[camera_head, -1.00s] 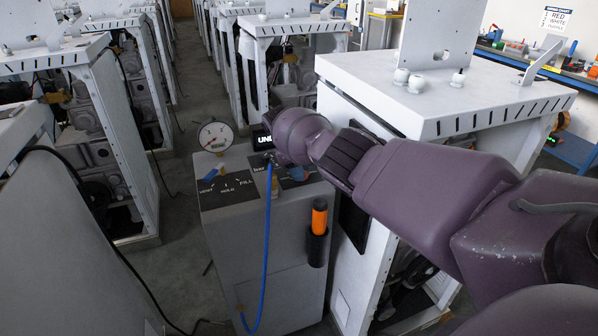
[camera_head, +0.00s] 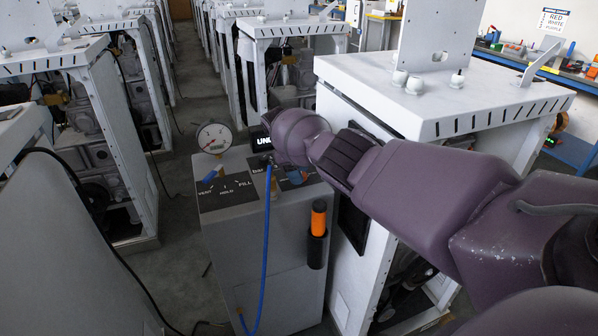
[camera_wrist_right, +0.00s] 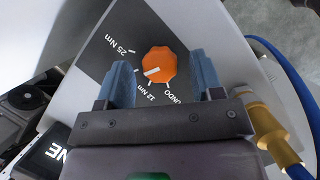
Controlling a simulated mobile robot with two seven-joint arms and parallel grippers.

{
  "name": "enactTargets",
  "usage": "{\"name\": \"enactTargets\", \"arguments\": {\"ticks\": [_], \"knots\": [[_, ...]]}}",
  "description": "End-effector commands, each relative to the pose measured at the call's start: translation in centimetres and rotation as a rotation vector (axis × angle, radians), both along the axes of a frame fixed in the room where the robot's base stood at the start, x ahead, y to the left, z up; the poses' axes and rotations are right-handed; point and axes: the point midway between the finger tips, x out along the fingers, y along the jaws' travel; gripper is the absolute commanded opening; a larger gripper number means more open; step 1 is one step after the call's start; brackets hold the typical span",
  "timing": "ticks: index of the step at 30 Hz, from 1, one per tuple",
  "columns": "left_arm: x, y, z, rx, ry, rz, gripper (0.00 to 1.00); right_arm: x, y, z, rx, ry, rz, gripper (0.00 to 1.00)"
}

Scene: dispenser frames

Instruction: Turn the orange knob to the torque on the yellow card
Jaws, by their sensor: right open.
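The orange knob (camera_wrist_right: 158,63) is on a dark panel marked 25 Nm, 12 Nm and UNDO. Its white line points toward the lower left, between the 25 Nm and 12 Nm marks. My right gripper (camera_wrist_right: 164,78) is open, its two blue fingers apart on either side of the knob's lower part, with gaps to it. I cannot tell how high they are above the panel. I see no yellow card. My left gripper is not in view.
The grey dispenser cabinet (camera_head: 225,255) carries a dial gauge (camera_head: 214,137), a blue VENT/HOLD/FILL handle (camera_head: 212,173) and a partly hidden display (camera_head: 261,138). A blue hose (camera_head: 266,240) hangs in front. An orange-handled tool (camera_head: 318,218) sits in a holder. A white cabinet (camera_head: 350,80) stands at right.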

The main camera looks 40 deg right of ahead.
Motion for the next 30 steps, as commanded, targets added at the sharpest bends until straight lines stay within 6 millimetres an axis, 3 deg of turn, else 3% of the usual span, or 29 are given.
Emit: {"name": "enactTargets", "arguments": {"ticks": [18,30], "knots": [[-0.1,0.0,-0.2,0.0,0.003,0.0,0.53,2.7,2.4,8.4,0.002,-0.001,0.001,0.6],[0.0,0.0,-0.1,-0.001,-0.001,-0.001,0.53,3.1,2.7,9.9,0.0,0.0,0.0,0.6]]}}
